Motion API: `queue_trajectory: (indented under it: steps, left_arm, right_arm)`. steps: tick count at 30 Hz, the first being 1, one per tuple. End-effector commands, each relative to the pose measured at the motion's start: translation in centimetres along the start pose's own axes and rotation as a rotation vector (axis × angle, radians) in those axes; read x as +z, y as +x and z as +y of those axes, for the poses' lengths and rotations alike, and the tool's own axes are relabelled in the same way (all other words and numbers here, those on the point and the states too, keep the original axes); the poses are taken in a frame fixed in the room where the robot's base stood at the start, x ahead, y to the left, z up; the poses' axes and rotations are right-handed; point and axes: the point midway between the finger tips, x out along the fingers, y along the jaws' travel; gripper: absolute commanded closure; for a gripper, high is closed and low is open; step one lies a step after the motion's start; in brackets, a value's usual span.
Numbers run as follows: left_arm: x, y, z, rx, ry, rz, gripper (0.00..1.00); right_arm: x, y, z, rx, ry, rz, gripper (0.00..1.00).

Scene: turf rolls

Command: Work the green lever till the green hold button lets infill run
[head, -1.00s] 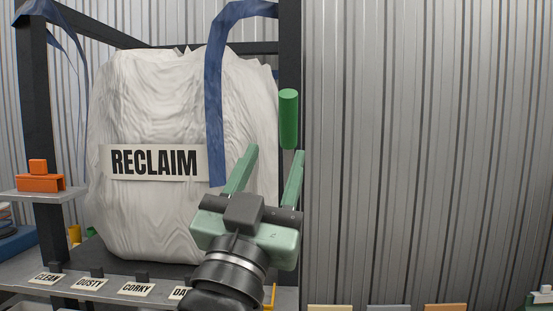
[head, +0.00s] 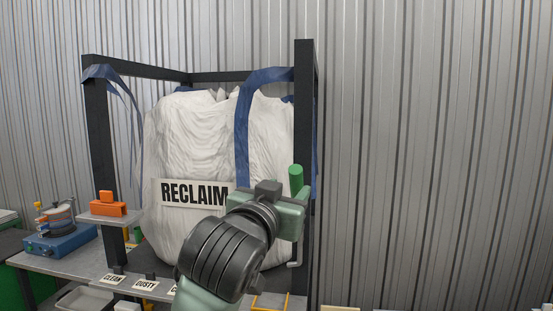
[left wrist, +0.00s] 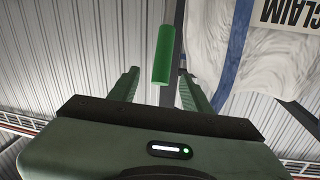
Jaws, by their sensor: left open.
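The lever's green cylindrical grip (head: 296,179) stands upright by the right front post of the dark frame in the head view. In the left wrist view the green grip (left wrist: 163,55) appears between the two open fingers (left wrist: 158,80), with visible gaps on both sides. A thin grey bent rod (head: 297,252) shows below the gripper; whether it joins the lever is unclear. I cannot make out the green hold button. My right gripper is not in view.
A white bulk bag labelled RECLAIM (head: 180,150) hangs in the dark frame (head: 304,100) by blue straps. An orange block (head: 108,208) sits on a small shelf at left. A blue device (head: 60,240) stands farther left. The corrugated wall (head: 430,150) at right is clear.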

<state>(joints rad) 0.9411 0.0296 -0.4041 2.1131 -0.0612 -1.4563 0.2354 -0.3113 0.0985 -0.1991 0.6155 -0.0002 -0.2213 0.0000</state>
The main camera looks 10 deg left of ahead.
Motion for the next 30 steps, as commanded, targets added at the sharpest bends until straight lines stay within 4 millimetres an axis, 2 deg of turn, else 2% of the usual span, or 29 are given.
queue_trajectory:
  steps: [5, 9, 15, 19, 26, 27, 30]
  left_arm:
    - [-0.1, 2.0, -0.1, 0.000, 0.000, -0.011, 0.51]
    - [-0.2, 4.3, 0.0, 0.000, 0.000, -0.011, 0.51]
    - [-0.1, 6.9, 0.0, 0.001, 0.000, -0.008, 0.51]
    - [0.1, 7.7, 0.0, 0.001, -0.001, -0.006, 0.51]
    - [0.2, 7.8, 0.0, 0.001, -0.001, -0.004, 0.51]
    - [0.2, 7.8, 0.0, 0.001, -0.001, -0.004, 0.54]
    - [0.2, 7.8, 0.0, 0.001, 0.000, -0.004, 0.82]
  right_arm:
    - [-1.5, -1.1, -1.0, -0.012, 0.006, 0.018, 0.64]
    - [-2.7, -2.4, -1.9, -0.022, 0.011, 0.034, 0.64]
    - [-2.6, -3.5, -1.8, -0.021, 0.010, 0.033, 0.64]
    - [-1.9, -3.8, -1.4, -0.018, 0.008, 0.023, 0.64]
    - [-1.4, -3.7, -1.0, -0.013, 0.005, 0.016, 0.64]
    - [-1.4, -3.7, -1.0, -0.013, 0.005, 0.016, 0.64]
    - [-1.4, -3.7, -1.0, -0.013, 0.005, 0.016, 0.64]
